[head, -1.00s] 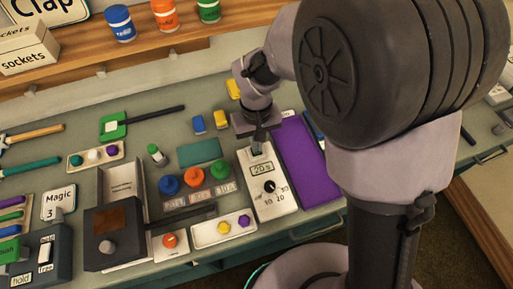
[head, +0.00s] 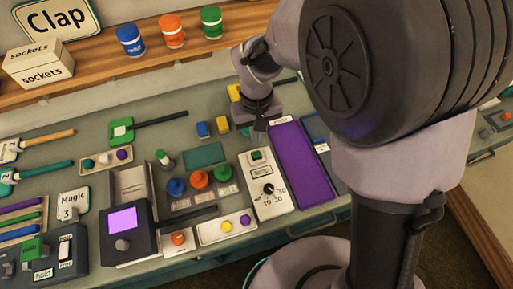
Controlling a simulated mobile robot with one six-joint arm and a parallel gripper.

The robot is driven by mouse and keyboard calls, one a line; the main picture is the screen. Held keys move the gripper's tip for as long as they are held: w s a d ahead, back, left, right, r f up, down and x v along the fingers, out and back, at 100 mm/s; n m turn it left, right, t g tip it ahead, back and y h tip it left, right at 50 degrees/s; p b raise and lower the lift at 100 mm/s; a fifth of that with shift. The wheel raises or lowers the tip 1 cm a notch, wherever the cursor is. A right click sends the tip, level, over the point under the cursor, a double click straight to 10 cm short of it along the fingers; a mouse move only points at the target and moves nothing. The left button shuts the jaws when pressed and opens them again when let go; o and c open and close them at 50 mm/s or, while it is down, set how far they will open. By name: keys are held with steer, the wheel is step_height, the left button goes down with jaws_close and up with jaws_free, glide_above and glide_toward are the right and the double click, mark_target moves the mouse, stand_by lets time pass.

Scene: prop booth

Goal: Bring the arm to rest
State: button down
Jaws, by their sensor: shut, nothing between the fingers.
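My gripper (head: 260,127) is shut and empty. It points down at the back of the bench, just above the far end of a white dial box (head: 274,200) in the picture. The box has a green button (head: 256,155), a small display and a black dial. The fingertips look apart from the button. My arm reaches in from the right and hides part of the bench.
A purple tray (head: 301,165) lies right of the dial box. A dark box with a lit purple screen (head: 123,220) stands front left. Small yellow and blue blocks (head: 203,130) lie left of my gripper. A wooden shelf (head: 100,74) with tubs runs behind.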

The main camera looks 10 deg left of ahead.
stand_by(0.3)
steer(key=d+r+m+t+y+b, duration=0.1)
steer(key=d+r+m+b, duration=0.2)
steer(key=d+r, duration=0.3)
steer(key=s+d+r+m+t+b, duration=0.2)
steer(key=s+d+m, duration=0.2)
steer(key=s+d, duration=0.2)
steer(key=s+d+r+m+t+y+b, duration=0.1)
steer(key=s+d+r+m+t+b, duration=0.1)
steer(key=s+d, duration=0.4)
steer(key=shift+s+d+r+m+t+b, duration=0.2)
steer(key=shift+d+r+m+t+b, duration=0.15)
steer(key=shift+d+r+m, duration=0.4)
steer(key=shift+f, duration=0.15)
stand_by(5.0)
